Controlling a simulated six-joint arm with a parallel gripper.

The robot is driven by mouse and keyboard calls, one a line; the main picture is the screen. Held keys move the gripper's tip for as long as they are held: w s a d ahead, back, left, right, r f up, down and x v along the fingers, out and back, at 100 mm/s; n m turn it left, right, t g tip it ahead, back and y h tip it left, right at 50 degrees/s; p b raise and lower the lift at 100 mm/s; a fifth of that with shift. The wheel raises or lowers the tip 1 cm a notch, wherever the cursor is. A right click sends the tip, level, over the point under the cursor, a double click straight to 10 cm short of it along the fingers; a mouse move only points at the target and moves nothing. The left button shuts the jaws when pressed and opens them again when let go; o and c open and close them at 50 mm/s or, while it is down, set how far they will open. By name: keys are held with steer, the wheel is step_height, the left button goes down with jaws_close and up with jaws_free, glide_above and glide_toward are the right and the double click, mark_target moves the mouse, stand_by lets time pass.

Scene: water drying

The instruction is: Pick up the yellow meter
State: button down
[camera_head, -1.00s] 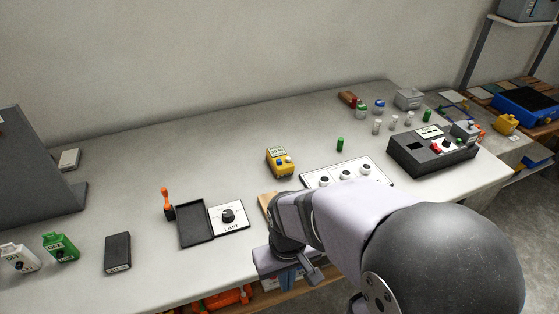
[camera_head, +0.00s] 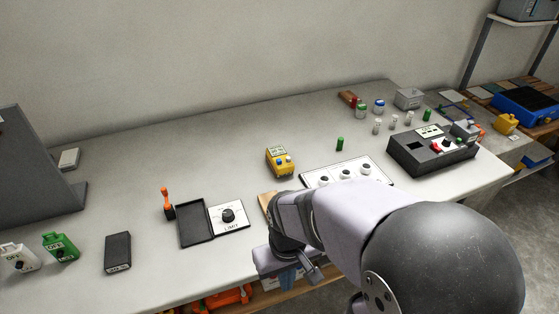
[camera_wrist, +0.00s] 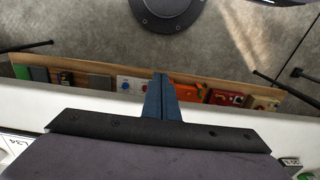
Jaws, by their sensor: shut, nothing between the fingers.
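The yellow meter (camera_head: 279,162) stands upright on the grey-white table in the head view, near the middle, with a small display on top and blue and pale knobs below it. It stands free, and nothing touches it. My gripper is shut and empty in the wrist view (camera_wrist: 161,80), with its two blue fingers together. It is over the table's front edge, on the near side of the meter and well apart from it. In the head view my arm hides most of the gripper. The wrist view does not show the meter.
A black tray (camera_head: 196,223) and LIMIT dial plate (camera_head: 229,216) lie left. A small green cylinder (camera_head: 340,144) stands behind the panel. The table behind and left of the meter is clear.

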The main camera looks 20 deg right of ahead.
mark_target(281, 158)
steer(key=c, duration=2.5)
jaws_free()
steer(key=o, duration=1.7)
steer(key=shift+c, duration=0.2)
steer(key=w+d+r+n+t+p, duration=0.1)
steer(key=w+r+n+t+p, duration=0.2)
steer(key=w+r, duration=0.45)
steer(key=w+r+n+t+p, duration=0.25)
steer(key=w+r+t, duration=0.2)
steer(key=w, duration=0.65)
steer(key=w+d+f+t+b, duration=0.1)
steer(key=w, duration=0.1)
steer(key=w+d+f+m+t+b, duration=0.1)
steer(key=w+d, duration=0.1)
steer(key=w+d+f+m+t+b, duration=0.1)
steer(key=w, duration=0.1)
steer(key=shift+w+d, duration=0.1)
steer(key=shift+d, duration=0.2)
steer(key=w+d+f+m+t+b, duration=0.1)
steer(key=d, duration=0.1)
steer(key=w+d+f+m+t+b, duration=0.1)
steer(key=w+d, duration=0.1)
steer(key=w+d+f+m+t+b, duration=0.1)
steer(key=w+d+f, duration=0.1)
steer(key=shift+w+d+b, duration=0.15)
steer(key=shift+d+b, duration=0.15)
steer(key=shift+b, duration=0.1)
steer(key=shift+w+d+f+m+t, duration=0.2)
steer(key=shift+w+d+m+t, duration=0.05)
steer(key=shift+d, duration=0.2)
